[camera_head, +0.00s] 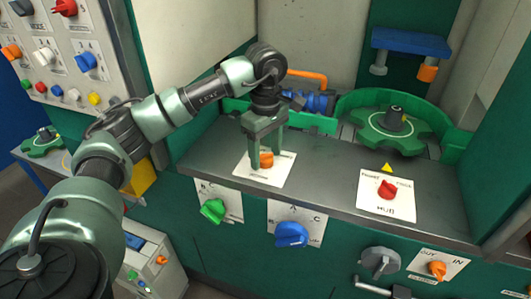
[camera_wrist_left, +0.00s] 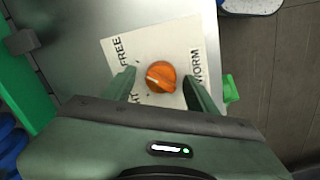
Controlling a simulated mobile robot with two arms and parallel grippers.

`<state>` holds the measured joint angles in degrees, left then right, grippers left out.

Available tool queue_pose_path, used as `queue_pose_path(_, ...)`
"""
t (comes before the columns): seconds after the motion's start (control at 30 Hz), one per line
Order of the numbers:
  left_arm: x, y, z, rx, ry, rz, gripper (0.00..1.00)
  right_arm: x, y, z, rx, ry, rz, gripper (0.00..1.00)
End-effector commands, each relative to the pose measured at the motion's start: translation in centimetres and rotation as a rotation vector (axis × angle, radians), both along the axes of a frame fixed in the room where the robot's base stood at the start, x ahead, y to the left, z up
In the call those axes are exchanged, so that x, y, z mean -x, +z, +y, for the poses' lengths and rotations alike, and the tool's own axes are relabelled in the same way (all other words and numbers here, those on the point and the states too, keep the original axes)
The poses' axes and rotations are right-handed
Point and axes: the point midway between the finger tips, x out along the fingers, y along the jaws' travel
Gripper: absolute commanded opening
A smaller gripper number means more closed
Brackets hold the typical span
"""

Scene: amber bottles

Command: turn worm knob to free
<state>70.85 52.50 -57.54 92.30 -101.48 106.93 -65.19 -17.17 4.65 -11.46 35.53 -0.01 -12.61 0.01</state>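The orange worm knob (camera_head: 266,160) sits on a white label plate (camera_head: 254,178) on the grey bench top. In the left wrist view the knob (camera_wrist_left: 161,76) is round with a pale mark on its left side. The plate there reads FREE at upper left and WORM at right; another word is partly hidden by a finger. My left gripper (camera_head: 267,151) points down over the knob. Its green fingers are apart, one on each side of the knob, with visible gaps in the wrist view. My right gripper is not in view.
A red knob (camera_head: 388,190) on its own plate stands to the right on the bench. Green (camera_head: 213,210), blue (camera_head: 291,235), grey and orange (camera_head: 437,270) knobs are on the front panel below. A green geared wheel (camera_head: 392,130) and a blue worm part (camera_head: 318,103) are behind.

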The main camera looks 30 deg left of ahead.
Motion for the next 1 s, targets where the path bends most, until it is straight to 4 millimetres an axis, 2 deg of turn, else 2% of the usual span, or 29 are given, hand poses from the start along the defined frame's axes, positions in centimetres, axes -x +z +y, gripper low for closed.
queue_pose_path(0.37, 0.0, 0.3, 0.0, 0.000, 0.001, 0.002, 0.58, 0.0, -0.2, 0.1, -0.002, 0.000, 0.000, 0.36)
queue_pose_path(0.73, 0.0, 6.3, 0.0, -0.001, 0.001, 0.000, 0.58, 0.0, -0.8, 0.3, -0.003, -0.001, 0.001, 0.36)
queue_pose_path(0.83, 0.0, 7.3, 0.0, -0.001, 0.001, 0.000, 0.58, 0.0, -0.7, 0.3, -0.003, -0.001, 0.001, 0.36)
queue_pose_path(1.0, 0.0, 7.7, 0.0, -0.001, 0.001, 0.003, 0.58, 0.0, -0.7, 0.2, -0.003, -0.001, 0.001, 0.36)
